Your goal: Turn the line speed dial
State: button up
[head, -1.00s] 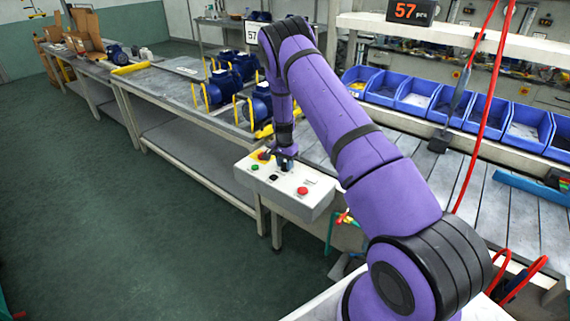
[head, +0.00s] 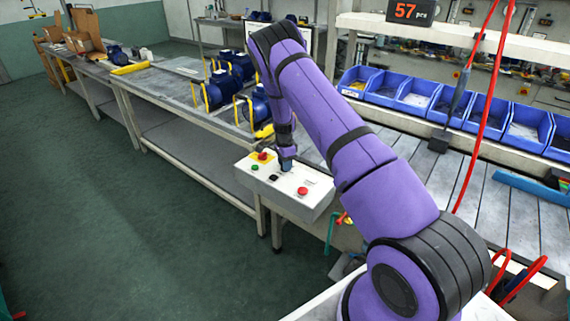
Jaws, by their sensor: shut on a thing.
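A white control box (head: 318,205) stands at the near end of the bench. Its top carries a red button on a yellow plate (head: 262,156), a green button (head: 255,168), a small black control (head: 274,178) and a larger red button (head: 303,190). My gripper (head: 287,167) points down at the box top, between the yellow plate and the larger red button. It is shut on the line speed dial, which the fingers hide. I cannot see the dial's marking or setting.
Blue pumps (head: 222,88) with yellow holders stand on the bench behind the box. Blue bins (head: 415,95) line the right side. A red hose (head: 482,120) hangs beside a tool (head: 450,112). The green floor (head: 120,220) at left is clear.

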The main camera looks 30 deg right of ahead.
dwell(0.4)
jog(key=o, duration=0.9)
notch_tip(320, 180, up, 11)
jog(key=shift+w+f, duration=0.1)
jog(key=shift+w, duration=0.05)
